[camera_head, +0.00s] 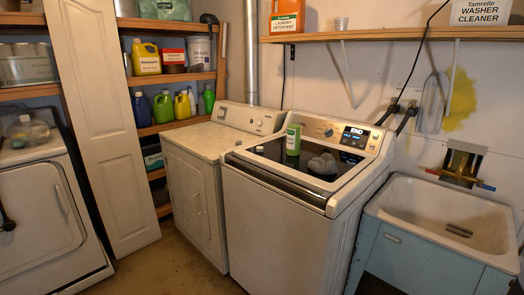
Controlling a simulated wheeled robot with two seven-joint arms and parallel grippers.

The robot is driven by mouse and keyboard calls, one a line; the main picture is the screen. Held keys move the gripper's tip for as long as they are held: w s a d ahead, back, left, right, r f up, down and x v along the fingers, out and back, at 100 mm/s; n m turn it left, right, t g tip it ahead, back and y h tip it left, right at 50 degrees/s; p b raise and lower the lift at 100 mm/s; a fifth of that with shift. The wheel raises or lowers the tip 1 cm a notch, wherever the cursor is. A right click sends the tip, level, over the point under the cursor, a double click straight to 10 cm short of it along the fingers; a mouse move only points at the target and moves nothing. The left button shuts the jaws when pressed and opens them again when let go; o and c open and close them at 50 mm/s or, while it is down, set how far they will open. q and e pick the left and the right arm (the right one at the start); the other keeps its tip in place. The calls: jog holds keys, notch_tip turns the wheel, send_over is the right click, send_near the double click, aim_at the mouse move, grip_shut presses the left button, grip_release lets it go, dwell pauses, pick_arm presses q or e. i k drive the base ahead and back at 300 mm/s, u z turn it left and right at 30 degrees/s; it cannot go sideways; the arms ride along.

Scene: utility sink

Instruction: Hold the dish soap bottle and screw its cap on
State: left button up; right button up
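A green bottle (293,140) with a pale label stands upright on the top of the white washing machine (290,222); it looks like the dish soap bottle. Its top is too small to tell whether a cap sits on it. A small dark spot (260,149) lies to its left on the machine's top, too small to identify. Neither of my grippers can be made out in this view.
A grey lumpy object (322,164) lies right of the bottle on the dark lid. A second white machine (195,190) stands left, a utility sink (450,215) right. A shelf (400,34) overhangs behind. Open floor (175,265) lies at front left.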

aim_at(294, 128)
jog(key=u, duration=1.15)
jog(key=i, duration=0.85)
jog(key=z, duration=0.8)
